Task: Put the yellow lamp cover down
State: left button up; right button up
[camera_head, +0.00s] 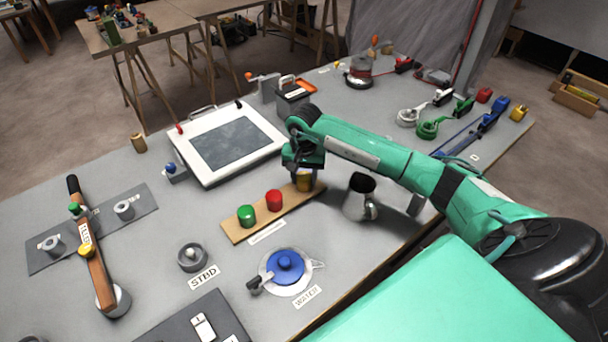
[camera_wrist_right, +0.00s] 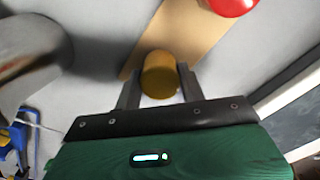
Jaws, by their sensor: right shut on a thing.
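The yellow lamp cover (camera_head: 305,182) is at the right end of a wooden board (camera_head: 239,231), beside the red cover (camera_head: 274,200) and the green cover (camera_head: 246,215). My right gripper (camera_head: 304,172) is shut on the yellow cover from above. In the right wrist view the yellow cover (camera_wrist_right: 160,76) sits between the two fingers (camera_wrist_right: 160,88), over the end of the board (camera_wrist_right: 180,30). I cannot tell whether its base touches the board. My left gripper is not in view.
A metal jug (camera_head: 356,205) stands close to the right of the board. A white-framed panel (camera_head: 182,138) lies behind it. A blue-knobbed valve (camera_head: 286,268) is in front, with a label reading WATER. Bare table shows between the board and the jug.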

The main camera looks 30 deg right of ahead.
aim_at(304, 175)
jog(key=shift+f, duration=0.1)
jog(key=o, duration=0.9)
jog(key=shift+o, duration=0.2)
notch_tip(304, 175, up, 4)
jog(key=shift+f+b, duration=0.1)
jog(key=shift+b, duration=0.4)
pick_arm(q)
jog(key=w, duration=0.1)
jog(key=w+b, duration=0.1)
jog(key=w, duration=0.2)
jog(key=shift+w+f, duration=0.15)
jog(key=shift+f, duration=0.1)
pick_arm(e)
notch_tip(304, 175, up, 9)
jog(key=shift+f, duration=0.2)
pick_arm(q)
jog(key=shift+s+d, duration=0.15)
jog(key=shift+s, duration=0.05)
